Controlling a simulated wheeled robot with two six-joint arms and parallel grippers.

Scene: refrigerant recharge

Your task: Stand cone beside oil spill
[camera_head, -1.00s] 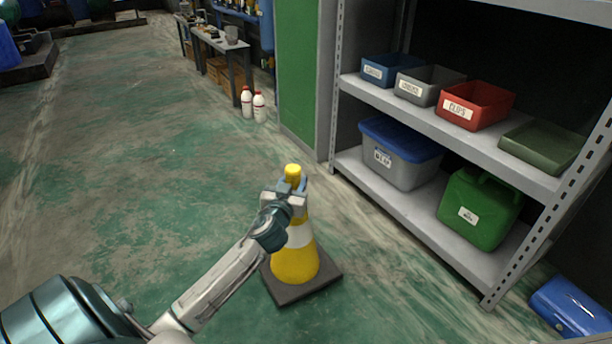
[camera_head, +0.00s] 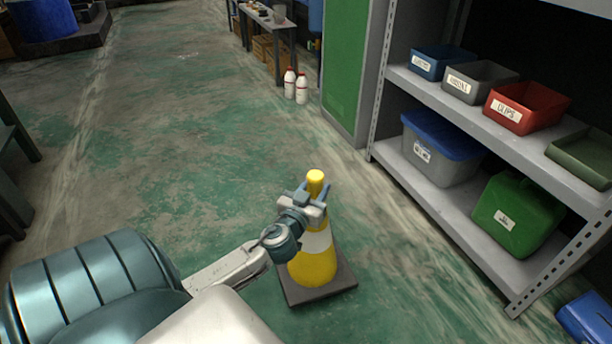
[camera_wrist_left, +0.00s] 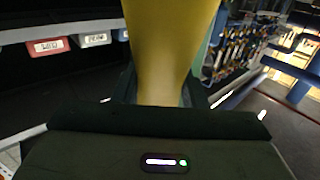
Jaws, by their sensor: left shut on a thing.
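The yellow cone (camera_head: 314,264) with a white band and a dark square base is upright in the head view. I cannot tell whether its base touches the floor. My left gripper (camera_head: 318,200) is shut on the cone's upper part, just below its yellow tip. In the left wrist view the cone (camera_wrist_left: 170,50) fills the middle, between the dark fingers (camera_wrist_left: 160,92). No oil spill can be made out clearly on the stained green floor. My right gripper is not in view.
A grey shelf unit (camera_head: 470,130) with labelled bins and a green canister (camera_head: 518,215) stands at the right. Two white bottles (camera_head: 296,86) stand by a workbench (camera_head: 265,22) at the back. A dark bench (camera_head: 14,170) is at the left edge. The middle floor is open.

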